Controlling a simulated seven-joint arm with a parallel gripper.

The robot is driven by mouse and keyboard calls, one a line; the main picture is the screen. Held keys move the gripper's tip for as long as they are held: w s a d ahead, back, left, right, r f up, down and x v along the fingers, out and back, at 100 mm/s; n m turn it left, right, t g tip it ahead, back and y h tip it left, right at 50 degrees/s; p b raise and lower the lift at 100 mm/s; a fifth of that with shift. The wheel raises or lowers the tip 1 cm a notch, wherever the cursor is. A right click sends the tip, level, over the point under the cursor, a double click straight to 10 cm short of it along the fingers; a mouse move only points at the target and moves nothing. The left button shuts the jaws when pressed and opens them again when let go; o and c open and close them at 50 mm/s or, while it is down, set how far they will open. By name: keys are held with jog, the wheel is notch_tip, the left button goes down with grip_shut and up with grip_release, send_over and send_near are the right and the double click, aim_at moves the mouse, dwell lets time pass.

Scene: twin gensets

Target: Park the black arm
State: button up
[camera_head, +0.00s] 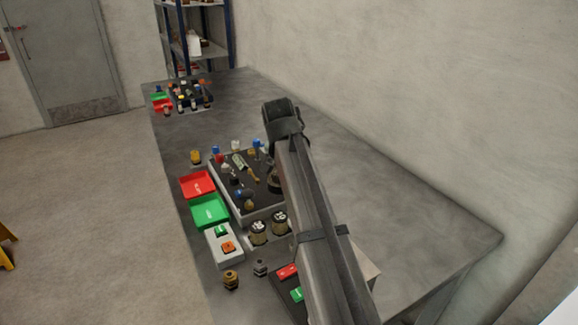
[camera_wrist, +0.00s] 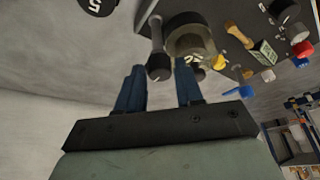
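The black arm (camera_head: 320,225) is my own. It reaches from the bottom of the head view up over the bench to a dark elbow or wrist joint (camera_head: 283,115). My gripper is hidden behind it in the head view. In the wrist view my gripper (camera_wrist: 160,66) has two blue fingers standing well apart, with no object clearly held between them. A dark rod with a round black end (camera_wrist: 159,65) shows just beyond the gap, beside an olive round cup-like thing (camera_wrist: 190,42). Whether either touches a finger I cannot tell.
The grey bench (camera_head: 395,195) is clear right of the arm. A wall runs along the right.

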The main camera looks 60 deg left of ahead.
jog(key=shift+o, duration=1.3)
jog(key=shift+r, duration=0.1)
jog(key=v, duration=1.3)
jog(key=shift+d+r, duration=0.2)
jog(key=shift+r, duration=0.1)
jog(key=shift+s, duration=0.1)
